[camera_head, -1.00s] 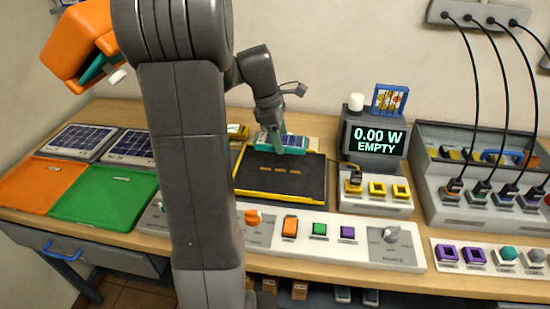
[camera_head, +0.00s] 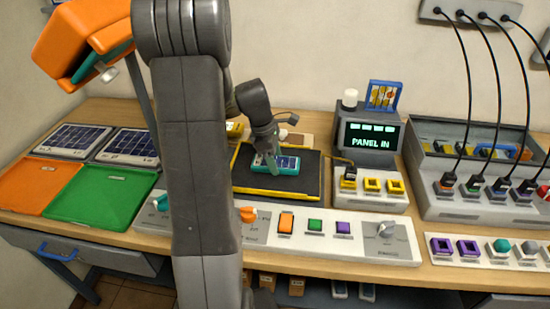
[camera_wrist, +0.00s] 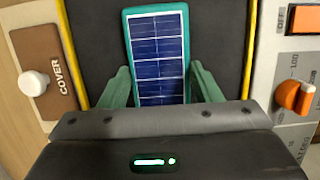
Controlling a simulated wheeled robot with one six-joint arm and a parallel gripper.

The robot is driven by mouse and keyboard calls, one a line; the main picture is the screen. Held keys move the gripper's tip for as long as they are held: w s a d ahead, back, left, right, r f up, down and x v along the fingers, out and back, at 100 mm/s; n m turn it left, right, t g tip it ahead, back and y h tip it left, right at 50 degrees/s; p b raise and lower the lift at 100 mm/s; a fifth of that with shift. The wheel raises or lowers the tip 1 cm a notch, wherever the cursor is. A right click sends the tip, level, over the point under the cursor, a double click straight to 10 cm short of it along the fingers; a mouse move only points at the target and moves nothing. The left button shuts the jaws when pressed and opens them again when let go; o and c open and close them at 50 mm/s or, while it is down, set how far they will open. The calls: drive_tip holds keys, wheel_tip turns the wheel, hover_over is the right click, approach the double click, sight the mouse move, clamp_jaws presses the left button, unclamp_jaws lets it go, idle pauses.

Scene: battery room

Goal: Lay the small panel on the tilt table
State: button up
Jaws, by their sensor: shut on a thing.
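The small panel (camera_head: 287,163) has a teal frame and dark blue cells. It lies on the tilt table (camera_head: 308,186), a black plate with yellow edges, toward its upper middle. My gripper (camera_head: 275,165) comes down over the panel and is shut on it. In the wrist view the panel (camera_wrist: 158,48) lies lengthwise between my gripper's (camera_wrist: 160,72) green fingers, with the black table (camera_wrist: 95,40) around it. The panel's near end is hidden by my gripper's body. The meter display (camera_head: 370,139) reads PANEL IN.
Orange (camera_head: 38,185) and green (camera_head: 103,192) trays and larger solar panels (camera_head: 130,146) sit at left. A control strip (camera_head: 318,240) with knobs and buttons runs along the front. A yellow socket block (camera_head: 370,190) stands right of the table. A brown COVER plate (camera_wrist: 45,65) is beside it.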

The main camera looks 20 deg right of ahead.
sight(264, 161)
drive_tip(key=o, duration=1.1)
drive_tip(key=shift+c, duration=0.2)
drive_tip(key=v, duration=1.2)
drive_tip(key=shift+r, duration=0.1)
